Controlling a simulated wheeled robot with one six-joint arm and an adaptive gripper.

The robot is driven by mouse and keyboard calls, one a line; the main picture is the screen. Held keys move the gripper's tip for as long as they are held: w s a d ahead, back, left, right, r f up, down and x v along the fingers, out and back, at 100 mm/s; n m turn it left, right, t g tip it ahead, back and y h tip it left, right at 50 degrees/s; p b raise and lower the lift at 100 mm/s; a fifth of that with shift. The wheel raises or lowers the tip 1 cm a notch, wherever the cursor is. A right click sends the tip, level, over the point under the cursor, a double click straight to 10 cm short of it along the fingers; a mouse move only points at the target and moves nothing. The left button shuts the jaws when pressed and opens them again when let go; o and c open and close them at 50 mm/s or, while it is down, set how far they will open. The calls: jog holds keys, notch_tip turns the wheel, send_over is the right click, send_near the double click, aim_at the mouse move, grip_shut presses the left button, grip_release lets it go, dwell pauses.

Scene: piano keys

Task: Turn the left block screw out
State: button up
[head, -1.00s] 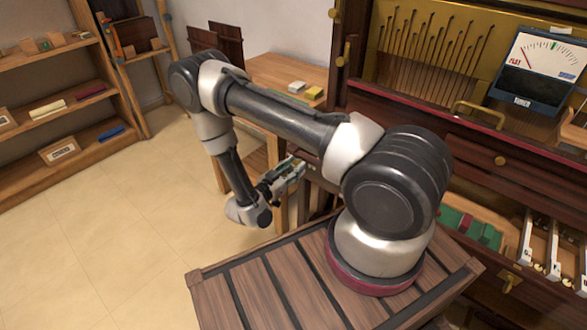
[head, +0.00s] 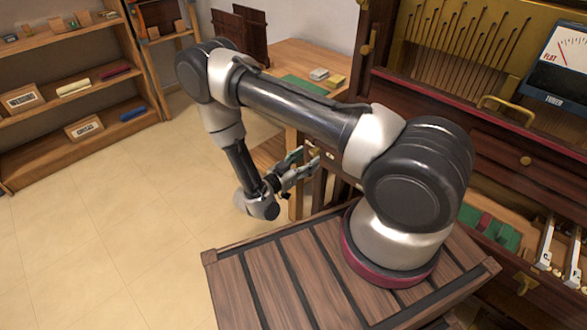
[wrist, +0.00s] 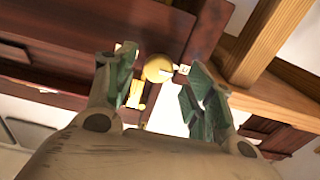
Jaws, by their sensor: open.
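My gripper (head: 296,168) hangs low beside the left end of the piano in the head view, with its green fingers apart. In the wrist view the open gripper (wrist: 160,78) shows a finger on each side of the picture. A round brass knob (wrist: 158,68) appears between the fingertips, near dark red wood. It may be the left block screw, but I cannot tell for sure. I cannot tell how far it is from the fingers, and nothing is visibly held. In the head view my arm hides the piano's near left end.
The piano's dark case (head: 500,160) with an open brass-coloured front stands at the right. A tuner (head: 566,65) sits on it. A wooden table (head: 320,60) with small blocks stands behind my arm. Shelves (head: 50,100) line the left wall. The tiled floor (head: 110,230) at left is clear.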

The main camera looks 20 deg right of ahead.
jog(key=v, duration=0.9)
